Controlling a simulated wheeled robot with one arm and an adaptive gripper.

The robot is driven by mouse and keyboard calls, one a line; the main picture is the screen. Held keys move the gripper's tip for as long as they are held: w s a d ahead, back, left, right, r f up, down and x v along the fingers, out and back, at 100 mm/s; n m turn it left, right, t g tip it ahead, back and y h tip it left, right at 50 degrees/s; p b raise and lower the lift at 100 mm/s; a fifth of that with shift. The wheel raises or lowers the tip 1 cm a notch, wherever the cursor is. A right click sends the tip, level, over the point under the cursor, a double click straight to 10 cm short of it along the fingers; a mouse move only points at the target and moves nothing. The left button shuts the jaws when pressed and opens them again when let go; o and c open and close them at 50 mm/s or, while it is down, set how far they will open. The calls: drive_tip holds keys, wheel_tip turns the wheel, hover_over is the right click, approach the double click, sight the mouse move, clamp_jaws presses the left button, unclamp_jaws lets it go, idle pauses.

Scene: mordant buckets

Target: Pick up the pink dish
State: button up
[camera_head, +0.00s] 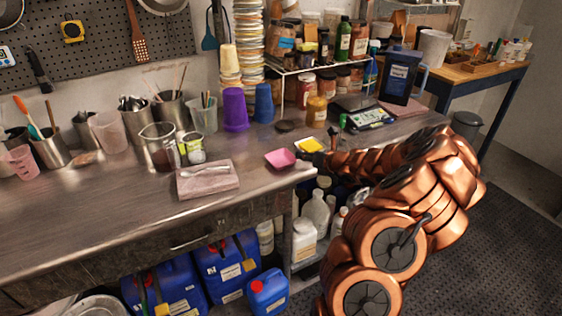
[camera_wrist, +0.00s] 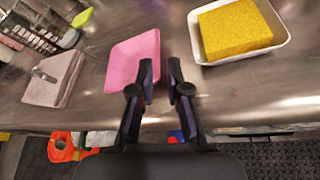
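The pink dish (camera_head: 280,158) is a small, square, shallow dish on the steel bench near its front right corner. In the wrist view the pink dish (camera_wrist: 132,58) lies just beyond my fingers, left of centre. My gripper (camera_wrist: 160,70) is partly open, with a narrow gap between its fingers. In the picture the left finger overlaps the dish's right part, and the dish's right edge shows in the gap. The right finger is over bare steel. I cannot tell whether either finger touches the dish. In the head view my arm reaches in from the right.
A yellow sponge (camera_wrist: 235,28) sits in a white tray (camera_wrist: 283,50) right of the dish. A folded pink cloth (camera_head: 208,180) with a utensil on it lies to the left. Purple cups (camera_head: 235,110) and a digital scale (camera_head: 365,117) stand behind. The bench's front edge is close.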

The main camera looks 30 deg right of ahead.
sight(281, 160)
drive_tip(key=shift+p+x, duration=0.9)
drive_tip(key=shift+x, duration=2)
drive_tip(key=shift+a, duration=0.15)
clamp_jaws()
